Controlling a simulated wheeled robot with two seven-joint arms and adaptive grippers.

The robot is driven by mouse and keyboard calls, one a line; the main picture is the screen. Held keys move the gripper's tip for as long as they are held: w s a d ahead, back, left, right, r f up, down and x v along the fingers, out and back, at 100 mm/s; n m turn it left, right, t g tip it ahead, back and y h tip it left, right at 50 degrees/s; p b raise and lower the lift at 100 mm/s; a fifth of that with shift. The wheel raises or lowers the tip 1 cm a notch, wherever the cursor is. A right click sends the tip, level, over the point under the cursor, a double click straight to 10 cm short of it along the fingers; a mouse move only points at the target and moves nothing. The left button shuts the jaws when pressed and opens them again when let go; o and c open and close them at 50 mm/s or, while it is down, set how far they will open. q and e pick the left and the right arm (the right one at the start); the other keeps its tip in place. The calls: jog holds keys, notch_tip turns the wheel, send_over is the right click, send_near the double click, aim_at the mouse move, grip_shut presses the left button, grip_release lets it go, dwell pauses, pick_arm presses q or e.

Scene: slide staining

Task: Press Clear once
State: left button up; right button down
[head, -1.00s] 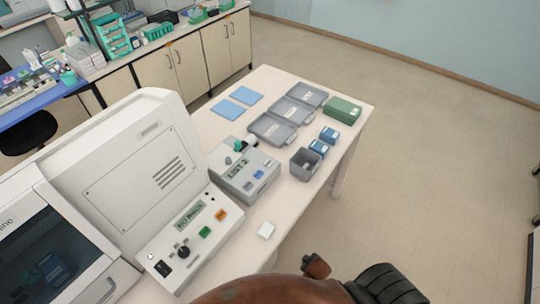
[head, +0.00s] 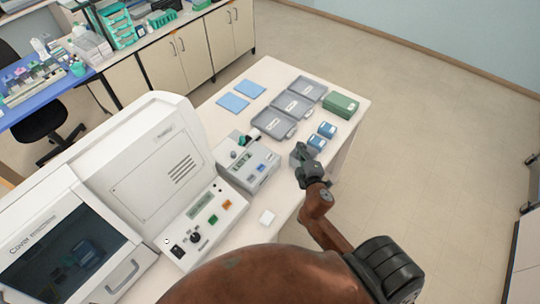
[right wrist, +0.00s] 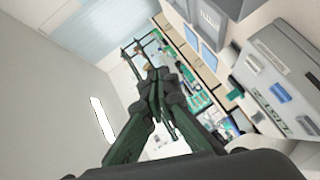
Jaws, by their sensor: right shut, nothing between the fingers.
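A small grey device (head: 247,166) with a display reading LIST 2 stands on the white table, right of the large white machine. It has a blue button (head: 261,168) and a paler button beside it; no label Clear is readable. The device also shows at the right edge of the right wrist view (right wrist: 275,75), with its blue button (right wrist: 280,92). My left gripper is out of view.
Grey trays (head: 274,121), blue boxes (head: 327,130) and a green box (head: 341,104) stand farther back.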

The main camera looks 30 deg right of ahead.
jog(key=w+a+r+n+t+y, duration=0.2)
jog(key=a+r+n, duration=0.1)
jog(key=r+n, duration=0.15)
jog(key=w+a+r+n+t+y, duration=0.1)
jog(key=w+a+r+n+t, duration=0.15)
jog(key=r, duration=0.25)
jog(key=w+a+r+n+g+y+p, duration=0.1)
jog(key=w+a+n+y, duration=0.1)
jog(key=a+n+y, duration=0.45)
jog(key=w+a+r+n+g+y+p, duration=0.15)
jog(key=a+n+y, duration=0.25)
jog(key=a+n, duration=0.55)
notch_tip(320, 180, down, 8)
jog(key=w+d+n+g, duration=0.2)
jog(key=n+g, duration=0.2)
jog(key=n, duration=0.6)
jog(key=d+f+n+g+h, duration=0.1)
jog(key=d+f+h, duration=0.2)
jog(key=d, duration=0.3)
jog(key=w+d+f+n+g+h, duration=0.1)
jog(key=d+f+n+g+h, duration=0.1)
jog(key=d, duration=0.5)
jog(key=shift+f+h+p, duration=0.3)
jog(key=shift+f+h, duration=0.45)
jog(key=shift+h, duration=0.2)
